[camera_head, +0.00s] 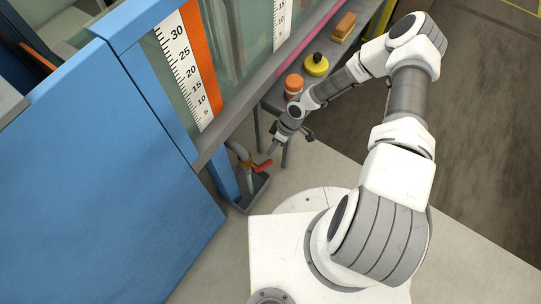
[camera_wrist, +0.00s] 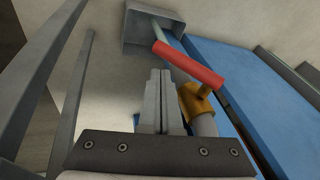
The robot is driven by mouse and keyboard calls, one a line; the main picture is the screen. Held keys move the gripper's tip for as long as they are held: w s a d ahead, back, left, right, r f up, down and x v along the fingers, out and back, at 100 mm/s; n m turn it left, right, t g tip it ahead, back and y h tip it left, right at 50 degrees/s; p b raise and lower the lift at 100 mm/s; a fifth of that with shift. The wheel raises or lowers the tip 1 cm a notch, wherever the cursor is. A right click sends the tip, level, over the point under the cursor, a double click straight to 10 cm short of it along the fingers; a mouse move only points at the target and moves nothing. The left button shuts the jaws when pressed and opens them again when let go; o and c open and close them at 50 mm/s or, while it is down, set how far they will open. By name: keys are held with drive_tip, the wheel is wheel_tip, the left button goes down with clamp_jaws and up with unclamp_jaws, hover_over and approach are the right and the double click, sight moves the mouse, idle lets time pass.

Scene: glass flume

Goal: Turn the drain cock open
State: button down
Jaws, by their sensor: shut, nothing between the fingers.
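The drain cock has a red lever handle (camera_head: 263,166) and a brass body, low under the flume's end beside the blue panel. In the wrist view the red handle (camera_wrist: 188,64) slants from upper left to lower right, and the brass body (camera_wrist: 194,103) sits on a grey pipe (camera_wrist: 206,124). My gripper (camera_head: 274,150) is just above and to the right of the handle in the head view. In the wrist view my gripper (camera_wrist: 160,73) has its fingers together, with nothing between them, close beside the handle and brass body. I cannot tell whether a finger touches the handle.
A grey tray (camera_wrist: 132,28) lies beneath the cock's outlet. A blue panel (camera_head: 90,170) stands at the left. Grey stand legs (camera_wrist: 72,90) are close at the wrist view's left. A shelf holds an orange-capped jar (camera_head: 293,86), a yellow bottle (camera_head: 316,66) and a brush (camera_head: 344,26).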

sight(268, 162)
drive_tip(key=shift+s+a+f, duration=0.3)
drive_tip(key=shift+s+f, duration=0.45)
drive_tip(key=shift+f+b, duration=0.5)
drive_tip(key=shift+b, duration=0.15)
drive_tip(key=shift+s+a+f+b, duration=0.15)
drive_tip(key=shift+f+b, duration=0.5)
drive_tip(key=shift+f, duration=0.05)
drive_tip(key=shift+s+a+f+b, duration=0.15)
drive_tip(key=shift+s+f+b, duration=0.05)
drive_tip(key=shift+f+b, duration=0.2)
drive_tip(key=shift+s+a+f+b, duration=0.15)
drive_tip(key=shift+s+f+b, duration=0.1)
drive_tip(key=shift+f, duration=0.15)
